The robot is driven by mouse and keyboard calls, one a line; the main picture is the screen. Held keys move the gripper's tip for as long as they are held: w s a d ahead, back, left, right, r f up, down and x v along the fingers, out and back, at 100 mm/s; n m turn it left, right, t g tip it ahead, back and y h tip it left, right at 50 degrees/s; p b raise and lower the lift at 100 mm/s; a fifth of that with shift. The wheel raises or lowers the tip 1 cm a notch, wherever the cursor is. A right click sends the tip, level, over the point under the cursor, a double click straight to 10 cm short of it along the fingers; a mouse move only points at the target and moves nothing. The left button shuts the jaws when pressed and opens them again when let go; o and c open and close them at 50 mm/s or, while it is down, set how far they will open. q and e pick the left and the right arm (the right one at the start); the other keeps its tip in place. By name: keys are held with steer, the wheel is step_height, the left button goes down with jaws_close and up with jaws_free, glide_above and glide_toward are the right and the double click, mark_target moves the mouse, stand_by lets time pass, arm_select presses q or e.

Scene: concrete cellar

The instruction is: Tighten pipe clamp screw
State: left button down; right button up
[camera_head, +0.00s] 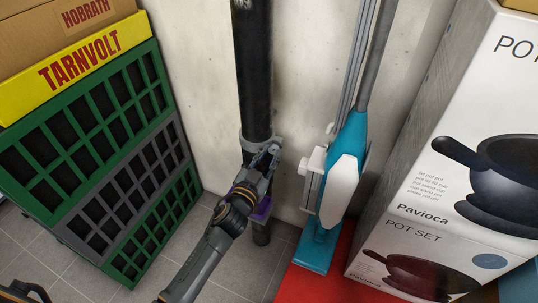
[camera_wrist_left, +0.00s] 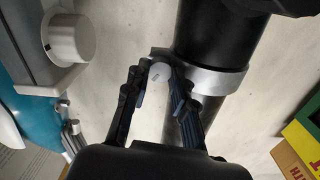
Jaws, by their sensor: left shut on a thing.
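A dark vertical pipe (camera_head: 256,70) runs down the pale wall in the head view. A grey metal pipe clamp (camera_head: 246,143) rings its lower part, and it also shows in the left wrist view (camera_wrist_left: 226,80). The clamp's pale round screw head (camera_wrist_left: 160,73) sticks out beside the pipe. My left gripper (camera_head: 268,158) is at the clamp's front right side. In the left wrist view its two fingers (camera_wrist_left: 158,80) stand either side of the screw and are shut on it. The gripper hides part of the clamp in the head view. My right gripper is not in view.
A blue and white upright cleaner (camera_head: 342,185) stands close right of the pipe, beside a wall rail. Stacked crates (camera_head: 100,130) with boxes on top stand left. Large pot-set boxes (camera_head: 440,200) stand right. Tiled floor (camera_head: 235,272) is open below the pipe.

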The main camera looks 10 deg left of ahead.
arm_select(q)
steer(key=m, duration=0.2)
steer(key=shift+m, duration=0.4)
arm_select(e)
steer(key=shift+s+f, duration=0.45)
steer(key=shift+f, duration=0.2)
arm_select(q)
steer(key=m, duration=0.2)
steer(key=shift+m, duration=0.4)
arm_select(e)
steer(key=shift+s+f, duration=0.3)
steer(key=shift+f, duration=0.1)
arm_select(q)
steer(key=m, duration=0.4)
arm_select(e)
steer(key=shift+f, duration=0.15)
arm_select(q)
steer(key=shift+m, duration=0.5)
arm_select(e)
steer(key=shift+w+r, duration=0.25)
arm_select(q)
steer(key=c, duration=1.4)
jaws_free()
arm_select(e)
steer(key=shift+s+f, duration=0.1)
arm_select(q)
steer(key=shift+d, duration=0.1)
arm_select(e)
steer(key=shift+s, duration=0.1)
